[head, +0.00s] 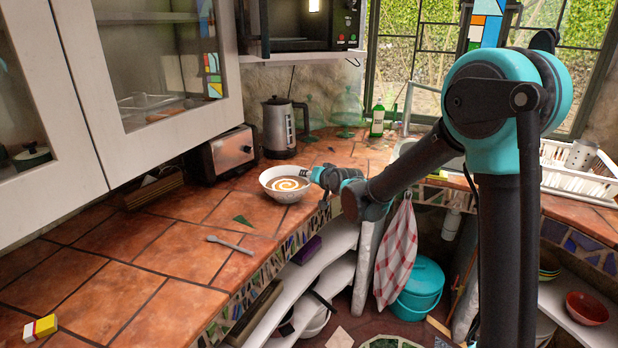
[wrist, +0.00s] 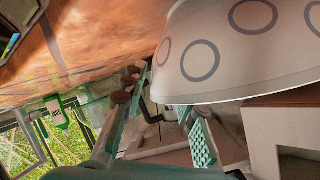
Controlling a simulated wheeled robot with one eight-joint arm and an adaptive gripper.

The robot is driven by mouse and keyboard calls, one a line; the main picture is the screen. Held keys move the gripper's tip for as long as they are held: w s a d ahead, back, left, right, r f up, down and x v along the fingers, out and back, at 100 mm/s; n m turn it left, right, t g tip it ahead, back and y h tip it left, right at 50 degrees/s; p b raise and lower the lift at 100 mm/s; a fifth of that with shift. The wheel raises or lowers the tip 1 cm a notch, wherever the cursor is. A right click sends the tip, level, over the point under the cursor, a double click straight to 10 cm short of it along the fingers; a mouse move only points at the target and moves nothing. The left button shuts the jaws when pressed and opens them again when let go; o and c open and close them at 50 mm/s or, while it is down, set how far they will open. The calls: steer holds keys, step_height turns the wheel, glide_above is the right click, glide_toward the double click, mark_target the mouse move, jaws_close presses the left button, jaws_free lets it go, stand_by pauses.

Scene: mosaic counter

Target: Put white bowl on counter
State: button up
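The white bowl (head: 285,185), with an orange-and-white swirl inside, appears to rest on the tiled counter (head: 185,250) near the toaster. In the wrist view the bowl (wrist: 225,60) fills the upper right, with grey rings on its outer wall and its base cut off. My gripper (head: 320,177) is at the bowl's right side, by the rim. In the wrist view the gripper's fingers (wrist: 162,95) are apart, around the rim: one beside the outer wall, the other's tip hidden behind the bowl. I cannot tell whether either finger touches it.
A toaster (head: 222,154) and a kettle (head: 281,127) stand behind the bowl. A grey utensil (head: 230,244) and a small yellow-and-white box (head: 40,328) lie on the counter at the front left. The dish rack (head: 585,180) is at right. Much of the left counter is clear.

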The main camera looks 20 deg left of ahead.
steer(key=v, duration=1.2)
steer(key=s+d+f+g+h, duration=0.1)
steer(key=s+d+f+h, duration=0.15)
steer(key=d, duration=0.55)
steer(key=s+d+f+m+h, duration=0.1)
steer(key=d+f, duration=0.2)
steer(key=d, duration=0.4)
steer(key=s+d+f+g+h, duration=0.1)
steer(key=d+f+h, duration=0.15)
steer(key=d, duration=0.55)
steer(key=s+d+f+g+h, duration=0.1)
steer(key=s+d+f, duration=0.4)
steer(key=s+d, duration=0.3)
steer(key=s+d+f+m+g+h, duration=0.1)
steer(key=s+d+f+g+h, duration=0.1)
steer(key=s+d+f, duration=0.3)
steer(key=s+d, duration=0.3)
steer(key=d, duration=0.1)
steer(key=shift+s+d+g, duration=0.3)
steer(key=shift+s+d, duration=0.1)
steer(key=shift+r, duration=0.1)
steer(key=shift+c, duration=0.5)
